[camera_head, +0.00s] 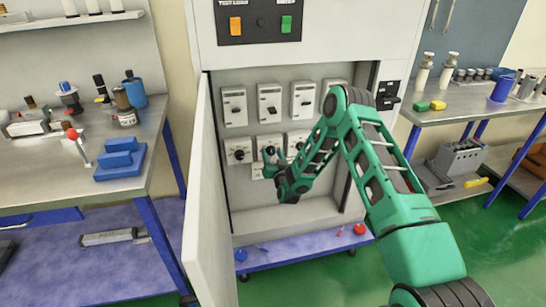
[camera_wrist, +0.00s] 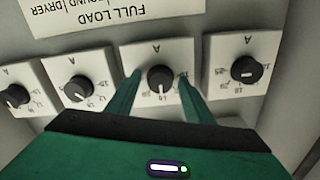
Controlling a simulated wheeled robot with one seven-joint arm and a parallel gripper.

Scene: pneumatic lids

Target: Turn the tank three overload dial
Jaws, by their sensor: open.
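Overload dials, black round knobs on white square plates, sit in a row in the open cabinet. In the head view, the leftmost dial (camera_head: 239,154) is clear and another dial (camera_head: 297,143) is partly behind my arm. My gripper (camera_head: 270,157) is at the dial between them. In the wrist view, my open gripper (camera_wrist: 160,76) has one finger on each side of a knob (camera_wrist: 160,79), seemingly close to it; contact cannot be told. Other dials (camera_wrist: 79,88) (camera_wrist: 246,70) flank it. I cannot read which dial is tank three.
White breaker switches (camera_head: 269,104) stand above the dials. A printed label (camera_wrist: 115,14) appears upside down in the wrist view. Benches (camera_head: 60,170) with bottles and tools stand on both sides.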

